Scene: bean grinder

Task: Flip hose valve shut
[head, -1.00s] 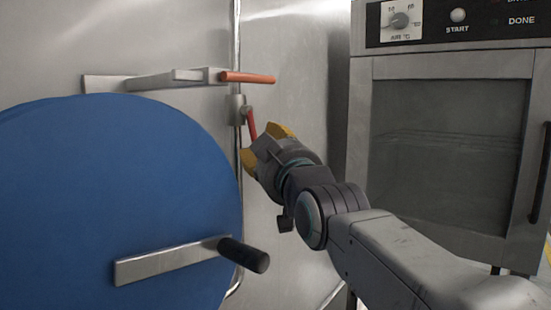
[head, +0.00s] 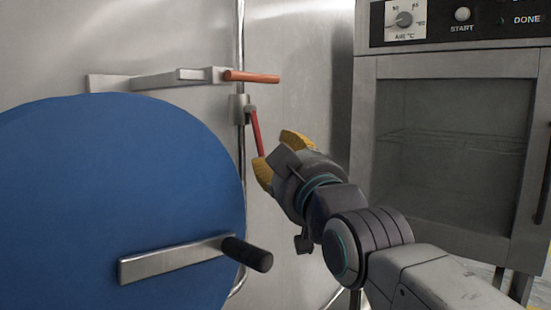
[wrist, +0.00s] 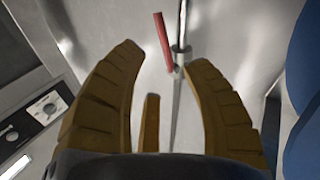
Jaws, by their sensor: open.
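The hose valve is a small grey body (head: 239,108) on a thin vertical metal pipe, with a red lever (head: 256,133). In the head view the lever hangs down, slanting slightly to the right. My gripper (head: 279,156) is open and empty, just below and right of the lever; its near yellow finger lies close to the lever's lower end. In the wrist view the red lever (wrist: 163,40) and valve body (wrist: 181,55) show between and beyond the spread fingers (wrist: 164,60). Whether a finger touches the lever I cannot tell.
A large blue reel disc (head: 100,200) with a black crank handle (head: 247,254) stands left of my gripper. A metal bracket with an orange handle (head: 252,77) is above the valve. An oven (head: 460,150) stands at right. The steel wall is behind the valve.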

